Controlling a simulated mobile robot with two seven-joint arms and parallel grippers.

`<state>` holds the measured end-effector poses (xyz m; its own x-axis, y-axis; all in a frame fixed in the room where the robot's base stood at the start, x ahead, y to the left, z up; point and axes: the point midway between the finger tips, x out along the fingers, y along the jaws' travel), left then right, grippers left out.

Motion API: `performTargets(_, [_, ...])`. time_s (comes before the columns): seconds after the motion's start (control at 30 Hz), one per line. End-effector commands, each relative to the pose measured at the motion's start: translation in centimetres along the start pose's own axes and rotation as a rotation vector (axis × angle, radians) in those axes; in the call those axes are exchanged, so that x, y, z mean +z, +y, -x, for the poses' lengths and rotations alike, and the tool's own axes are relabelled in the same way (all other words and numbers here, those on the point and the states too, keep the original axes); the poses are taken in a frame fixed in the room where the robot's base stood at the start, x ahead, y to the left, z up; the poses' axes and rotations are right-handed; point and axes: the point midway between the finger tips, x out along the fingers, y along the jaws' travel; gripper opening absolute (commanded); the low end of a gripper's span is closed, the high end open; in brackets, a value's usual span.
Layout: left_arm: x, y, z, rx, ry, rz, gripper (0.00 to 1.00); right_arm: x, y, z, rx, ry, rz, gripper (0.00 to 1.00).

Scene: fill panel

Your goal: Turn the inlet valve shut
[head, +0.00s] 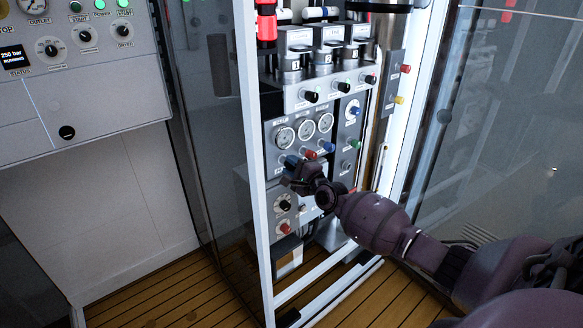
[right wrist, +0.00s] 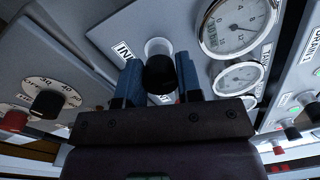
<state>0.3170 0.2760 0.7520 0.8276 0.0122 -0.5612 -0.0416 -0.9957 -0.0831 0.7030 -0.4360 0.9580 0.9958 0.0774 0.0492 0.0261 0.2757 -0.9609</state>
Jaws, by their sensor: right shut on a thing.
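The inlet valve is a black-ended knob (right wrist: 160,72) on the grey gauge panel (right wrist: 110,35), beside a partly covered label that starts with "IN". My right gripper (right wrist: 160,82) has its two blue fingers on either side of the knob and is shut on it. How far the knob is turned cannot be told. My left gripper is not in view.
Round gauges (head: 284,136) sit just above my gripper. A red knob (head: 310,154) and a blue knob (head: 330,147) are close on its right. A dial with a black knob (head: 284,205) is below. A white frame post (head: 254,150) stands close on the left.

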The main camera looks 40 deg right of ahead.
Motion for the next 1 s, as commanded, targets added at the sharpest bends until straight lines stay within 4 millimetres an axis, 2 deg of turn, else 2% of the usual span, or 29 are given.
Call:
performTargets(0.27, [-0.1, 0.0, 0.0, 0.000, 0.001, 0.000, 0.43, 0.0, 0.1, 0.0, 0.001, 0.001, -0.003, 0.09])
performTargets(0.3, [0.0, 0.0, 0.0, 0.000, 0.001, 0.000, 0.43, 0.0, 0.1, 0.0, 0.001, 0.001, -0.003, 0.39])
performTargets(0.43, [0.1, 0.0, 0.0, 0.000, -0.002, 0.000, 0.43, 0.0, 0.1, 0.0, 0.001, 0.000, -0.002, 0.58])
performTargets(0.77, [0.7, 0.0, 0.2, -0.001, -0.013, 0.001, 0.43, 0.0, 0.0, 0.2, 0.000, 0.000, 0.000, 0.58])
performTargets(1.0, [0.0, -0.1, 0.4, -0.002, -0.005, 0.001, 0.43, 0.0, -0.1, 2.7, 0.000, 0.001, -0.001, 0.58])
